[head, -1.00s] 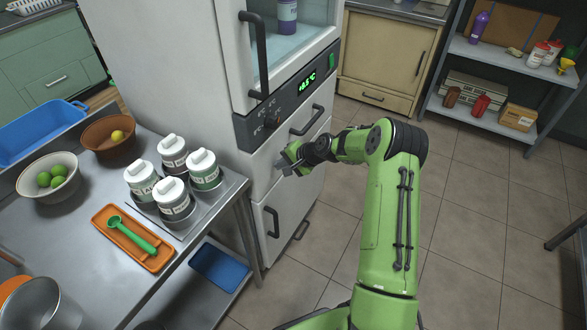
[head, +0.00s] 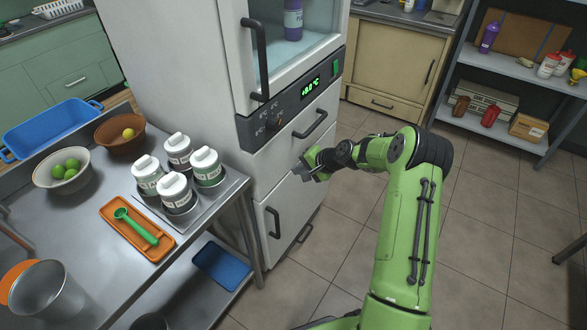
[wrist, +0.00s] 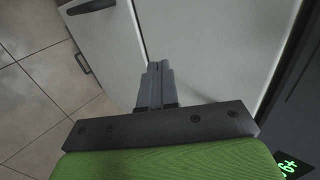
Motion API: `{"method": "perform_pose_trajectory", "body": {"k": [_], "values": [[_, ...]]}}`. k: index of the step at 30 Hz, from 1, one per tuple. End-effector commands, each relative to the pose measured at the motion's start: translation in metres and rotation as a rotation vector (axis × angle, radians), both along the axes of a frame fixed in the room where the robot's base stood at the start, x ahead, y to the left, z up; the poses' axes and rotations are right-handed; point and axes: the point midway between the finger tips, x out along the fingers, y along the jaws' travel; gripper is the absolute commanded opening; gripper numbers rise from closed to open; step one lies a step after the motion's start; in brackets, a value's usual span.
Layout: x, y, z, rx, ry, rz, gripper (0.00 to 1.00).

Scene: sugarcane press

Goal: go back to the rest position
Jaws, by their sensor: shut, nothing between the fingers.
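My green arm reaches in from the lower right in the head view. My gripper (head: 304,168) is in front of the white fridge (head: 180,62), level with the lower part and close to its door handle (head: 311,124), just below it. In the wrist view my gripper (wrist: 157,68) shows its two grey fingers pressed together, with nothing between them. The white door panel (wrist: 205,40) lies beyond the fingertips. I cannot tell the exact gap between the fingers and the door.
A steel table (head: 68,235) at left holds white-lidded jars (head: 176,193), an orange tray (head: 160,250) with a green scoop (head: 140,228), bowls and a metal pot. A shelf (head: 520,70) stands at back right. The tiled floor (head: 470,240) is mostly clear.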

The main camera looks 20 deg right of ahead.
Motion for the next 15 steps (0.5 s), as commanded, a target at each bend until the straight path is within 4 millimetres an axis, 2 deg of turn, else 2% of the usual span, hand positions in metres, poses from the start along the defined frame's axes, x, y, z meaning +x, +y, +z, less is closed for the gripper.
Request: {"method": "perform_pose_trajectory", "body": {"k": [1,9,15], "values": [[-0.006,-0.004,0.011,0.0,0.0,0.001,0.0],[-0.039,-0.03,0.047,-0.002,0.001,0.001,0.0],[-0.048,-0.036,0.056,0.0,0.002,0.003,0.0]]}}
